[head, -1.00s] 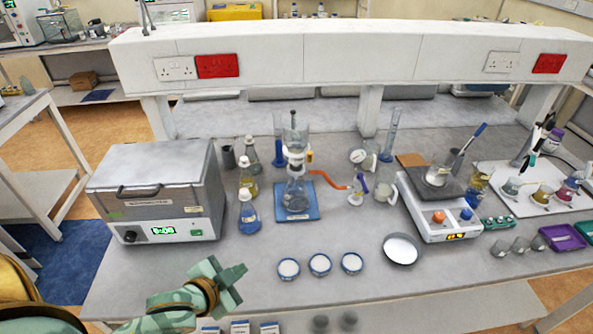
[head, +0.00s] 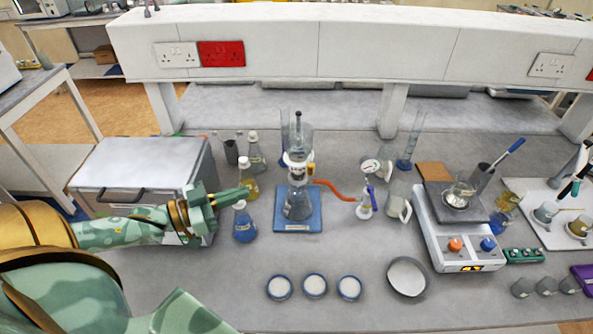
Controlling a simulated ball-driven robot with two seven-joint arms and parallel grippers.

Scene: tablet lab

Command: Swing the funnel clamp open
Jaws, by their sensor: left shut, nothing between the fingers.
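The filter flask (head: 297,203) stands upright on a blue mat (head: 281,223) in the middle of the bench, with a clear funnel (head: 299,139) on top. A white ring-like joint (head: 297,160), with a small orange-yellow part (head: 311,169) at its right, sits between funnel and flask; the clamp's exact shape is too small to tell. An orange hose runs right from the flask. My left gripper (head: 240,194) is shut and empty, left of the flask, close to the yellow and blue bottles; whether it touches them I cannot tell. My right gripper is out of view.
A grey heating box (head: 140,170) is behind my left arm. Several white dishes (head: 315,286) lie in front. A white hotplate scale (head: 459,247) stands right.

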